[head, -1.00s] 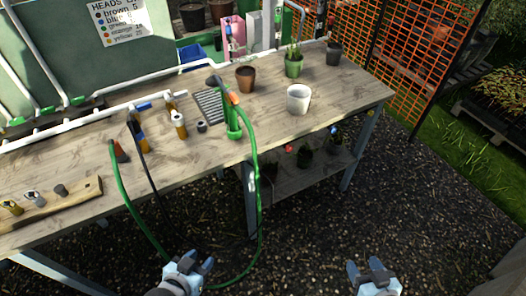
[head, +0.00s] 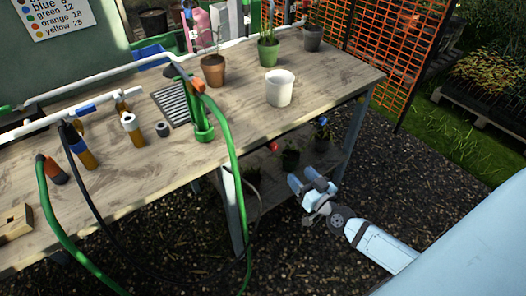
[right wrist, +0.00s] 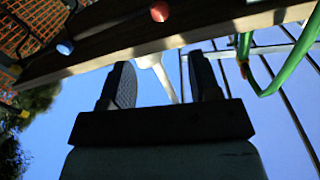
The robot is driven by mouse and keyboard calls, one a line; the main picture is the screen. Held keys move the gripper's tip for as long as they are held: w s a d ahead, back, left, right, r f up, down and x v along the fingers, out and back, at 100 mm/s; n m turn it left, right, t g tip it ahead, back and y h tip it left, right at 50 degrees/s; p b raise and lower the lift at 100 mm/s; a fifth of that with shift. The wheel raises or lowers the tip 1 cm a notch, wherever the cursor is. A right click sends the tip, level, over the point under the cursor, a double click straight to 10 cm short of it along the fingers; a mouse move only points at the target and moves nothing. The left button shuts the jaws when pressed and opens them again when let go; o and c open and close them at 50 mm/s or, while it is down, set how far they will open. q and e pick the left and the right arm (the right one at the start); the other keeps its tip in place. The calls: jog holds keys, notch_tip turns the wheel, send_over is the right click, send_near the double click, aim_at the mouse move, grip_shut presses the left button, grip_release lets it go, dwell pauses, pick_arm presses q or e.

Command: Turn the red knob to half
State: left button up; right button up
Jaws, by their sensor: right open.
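The red knob (head: 274,147) is a small round knob below the front edge of the workbench (head: 330,85), left of a blue knob (head: 322,121). In the right wrist view the red knob (right wrist: 160,11) shows at the top, and the blue knob (right wrist: 65,47) to its left. Which way the red knob is turned is too small to tell. My right gripper (head: 308,182) is open and empty, below and in front of the bench edge, apart from both knobs. Its two fingers (right wrist: 160,75) stand spread in the right wrist view. My left gripper is out of view.
A green hose (head: 236,165) hangs over the bench front, left of the red knob. A white pot (head: 280,88) and a brown pot (head: 213,70) stand on the bench. A lower shelf with dark plant pots (head: 290,159) lies behind my right gripper.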

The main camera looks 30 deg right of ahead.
aim_at(275, 149)
jog(key=w, duration=1.3)
jog(key=shift+a, duration=0.15)
jog(key=c, duration=0.9)
